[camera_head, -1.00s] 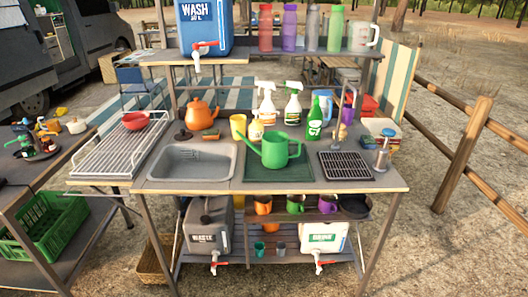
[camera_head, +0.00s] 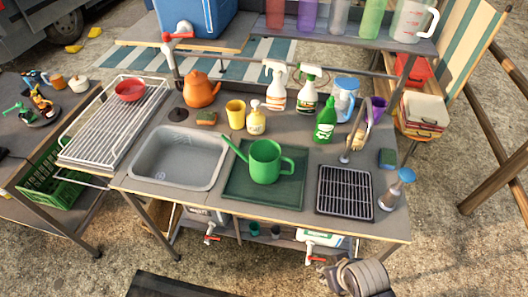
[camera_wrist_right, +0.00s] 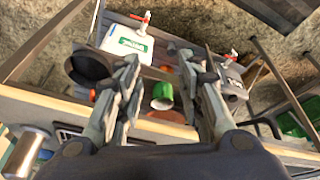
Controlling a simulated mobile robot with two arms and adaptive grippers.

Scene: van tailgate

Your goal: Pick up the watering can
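The green watering can (camera_head: 265,163) stands upright on a dark green mat (camera_head: 285,193) on the worktop, right of the sink. Its spout points left and its handle is on the right. My right gripper (camera_head: 352,279) is low at the bottom right of the head view, in front of the counter and apart from the can. The right wrist view shows the right gripper (camera_wrist_right: 150,72) with its fingers spread and nothing held between them. I cannot make out the watering can in that view. My left gripper is not in view.
The sink (camera_head: 178,157) is left of the can, and a black grate (camera_head: 345,192) is right of it. Behind are a yellow cup (camera_head: 236,113), spray bottles and a green bottle (camera_head: 325,119). A faucet (camera_head: 360,135) rises behind the grate.

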